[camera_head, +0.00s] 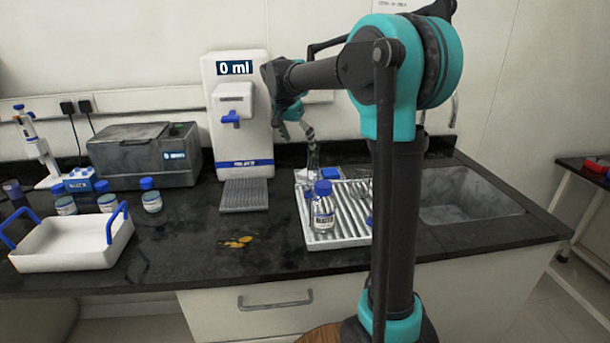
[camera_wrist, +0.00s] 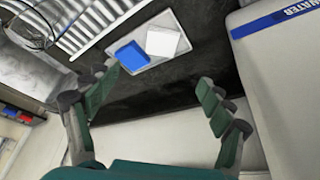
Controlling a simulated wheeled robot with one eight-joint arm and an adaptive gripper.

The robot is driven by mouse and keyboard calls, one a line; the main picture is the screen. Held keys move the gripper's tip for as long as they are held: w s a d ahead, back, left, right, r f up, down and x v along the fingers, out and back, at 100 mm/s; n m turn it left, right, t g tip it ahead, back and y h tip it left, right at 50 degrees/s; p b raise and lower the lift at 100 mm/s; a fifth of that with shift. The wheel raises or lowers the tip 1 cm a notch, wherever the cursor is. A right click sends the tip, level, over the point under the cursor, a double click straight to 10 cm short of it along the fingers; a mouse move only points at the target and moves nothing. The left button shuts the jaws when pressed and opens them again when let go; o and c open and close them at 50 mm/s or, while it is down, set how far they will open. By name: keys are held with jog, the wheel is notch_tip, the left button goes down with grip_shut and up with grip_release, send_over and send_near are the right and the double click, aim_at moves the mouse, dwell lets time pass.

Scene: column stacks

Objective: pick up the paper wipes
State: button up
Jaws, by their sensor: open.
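A white block (camera_wrist: 165,42), which looks like the paper wipes, lies on a small pale tray (camera_wrist: 160,19) in the wrist view. A blue block (camera_wrist: 131,56) lies beside it on the same tray. In the head view the blue block (camera_head: 328,173) shows small at the back of the counter, partly hidden by bottles. My gripper (camera_wrist: 157,78) is open and empty, its fingers spread wide short of the tray in the wrist view. In the head view my gripper (camera_head: 300,129) hangs above the back of the counter, right of the water dispenser.
The water dispenser (camera_head: 238,125) stands close left of my gripper. A ribbed metal drainer (camera_head: 341,222) with a blue-capped bottle (camera_head: 323,209) and glassware lies in front. A sink (camera_head: 455,198) is at right. A white blue-handled carrier (camera_head: 70,246) stands at left. Yellow spill (camera_head: 236,242) marks the counter.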

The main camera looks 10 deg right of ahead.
send_over(305, 176)
notch_tip(305, 176, down, 8)
jog(key=shift+w+f, duration=0.15)
jog(key=shift+f, duration=0.05)
jog(key=shift+a+x, duration=0.15)
jog(key=shift+x, duration=1.1)
jog(key=shift+a+x, duration=0.15)
jog(key=shift+x, duration=1.15)
jog(key=shift+f, duration=0.1)
jog(key=shift+c, duration=0.5)
jog(key=c, duration=0.8)
notch_tip(305, 176, up, 20)
